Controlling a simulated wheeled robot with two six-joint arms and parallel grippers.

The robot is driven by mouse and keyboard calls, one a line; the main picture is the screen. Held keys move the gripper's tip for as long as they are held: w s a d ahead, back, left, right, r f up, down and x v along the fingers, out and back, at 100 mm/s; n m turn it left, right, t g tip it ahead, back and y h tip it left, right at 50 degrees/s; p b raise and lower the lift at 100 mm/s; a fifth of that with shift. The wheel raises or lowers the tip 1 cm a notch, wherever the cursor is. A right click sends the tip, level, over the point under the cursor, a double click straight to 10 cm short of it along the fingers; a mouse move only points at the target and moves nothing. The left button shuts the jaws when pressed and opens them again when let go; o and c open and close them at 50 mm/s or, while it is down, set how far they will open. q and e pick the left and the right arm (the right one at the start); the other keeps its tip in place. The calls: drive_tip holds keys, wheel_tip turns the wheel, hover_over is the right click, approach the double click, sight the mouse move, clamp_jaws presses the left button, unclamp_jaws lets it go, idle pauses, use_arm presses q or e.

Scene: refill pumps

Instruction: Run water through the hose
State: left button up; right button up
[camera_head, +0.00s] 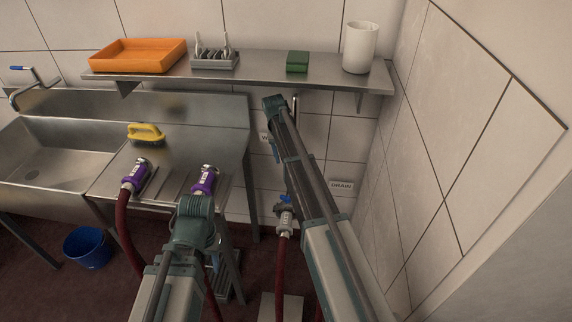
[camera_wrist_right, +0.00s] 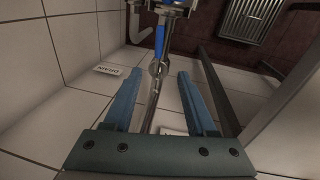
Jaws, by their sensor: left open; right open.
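A tap with a blue lever (camera_head: 285,199) sits low on the wall, with a dark red hose (camera_head: 281,270) hanging below it. The lever also shows in the right wrist view (camera_wrist_right: 160,42). Two purple hose couplings (camera_head: 136,175) (camera_head: 204,180) lie on the drainboard, each apart from the other. My right gripper (camera_head: 275,152) hangs above the tap, partly hidden by its arm. In its wrist view the fingers (camera_wrist_right: 160,100) are open, with a metal pipe in view between them and the lever beyond the tips. My left gripper (camera_head: 213,262) is low before the drainboard, open, mostly hidden by its arm.
A shelf (camera_head: 270,85) holds an orange tray (camera_head: 137,55), a rack (camera_head: 215,58), a green block (camera_head: 297,61) and a white canister (camera_head: 360,46). A DRAIN label (camera_head: 341,186) is on the wall. A yellow brush (camera_head: 146,133) lies by the sink (camera_head: 60,150); a blue bucket (camera_head: 88,247) stands below.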

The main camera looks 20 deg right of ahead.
drive_tip(key=s+d+t+y+b, duration=0.2)
drive_tip(key=s+t, duration=0.3)
drive_tip(key=s, duration=0.4)
drive_tip(key=shift+f+m, duration=0.3)
drive_tip(key=shift+f, duration=0.05)
drive_tip(key=b+x, duration=1.2)
drive_tip(key=x, duration=0.1)
drive_tip(key=shift+w+f+b, duration=0.2)
drive_tip(key=shift+f+b, duration=0.15)
drive_tip(key=shift+r, duration=0.1)
drive_tip(key=shift+c, duration=0.2)
clamp_jaws()
